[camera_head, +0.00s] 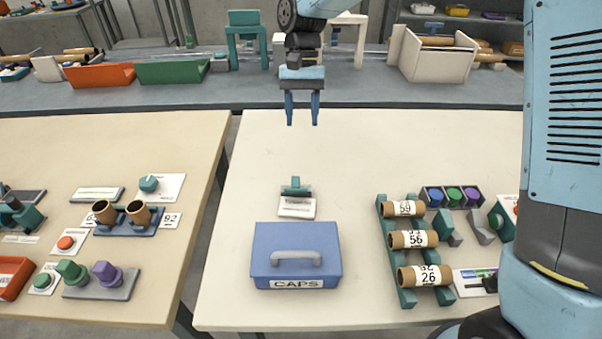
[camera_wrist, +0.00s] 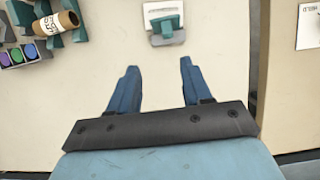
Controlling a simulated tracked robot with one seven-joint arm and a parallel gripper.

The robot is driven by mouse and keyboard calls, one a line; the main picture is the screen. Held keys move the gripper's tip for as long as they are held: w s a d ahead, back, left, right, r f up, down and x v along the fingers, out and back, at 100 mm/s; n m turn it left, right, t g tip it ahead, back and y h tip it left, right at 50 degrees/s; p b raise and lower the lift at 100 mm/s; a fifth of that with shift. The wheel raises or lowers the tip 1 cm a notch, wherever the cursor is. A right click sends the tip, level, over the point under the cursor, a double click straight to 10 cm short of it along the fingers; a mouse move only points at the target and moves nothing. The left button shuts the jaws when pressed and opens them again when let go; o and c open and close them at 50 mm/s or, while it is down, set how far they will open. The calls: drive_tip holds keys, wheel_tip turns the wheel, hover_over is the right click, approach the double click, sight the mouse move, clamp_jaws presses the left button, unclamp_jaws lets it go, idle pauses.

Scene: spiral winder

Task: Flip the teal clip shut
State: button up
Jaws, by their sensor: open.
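The teal clip (camera_head: 295,187) stands on the light table behind the blue CAPS box, with a small white labelled card (camera_head: 297,207) at its front. In the wrist view the clip (camera_wrist: 165,29) is at the top middle, beyond the fingertips. Its lid position is too small to tell. My gripper (camera_head: 302,122) is above the far part of the table, behind and above the clip, pointing down. In the wrist view my gripper (camera_wrist: 157,72) shows two blue fingers spread apart with nothing between them.
The blue CAPS box (camera_head: 297,238) with a grey handle sits in front of the clip. A teal rack (camera_head: 390,250) with numbered cardboard tubes stands to the right, near a holder of coloured caps (camera_head: 453,196). Bare tabletop surrounds the clip on its left and behind.

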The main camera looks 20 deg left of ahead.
drive_tip(key=a+f, duration=0.1)
approach(296, 185)
drive_tip(key=x, duration=0.2)
drive_tip(key=w+x, duration=0.1)
drive_tip(key=x, duration=0.4)
drive_tip(key=shift+w+a+f, duration=0.2)
drive_tip(key=shift+f, duration=0.35)
drive_tip(key=shift+c, duration=0.4)
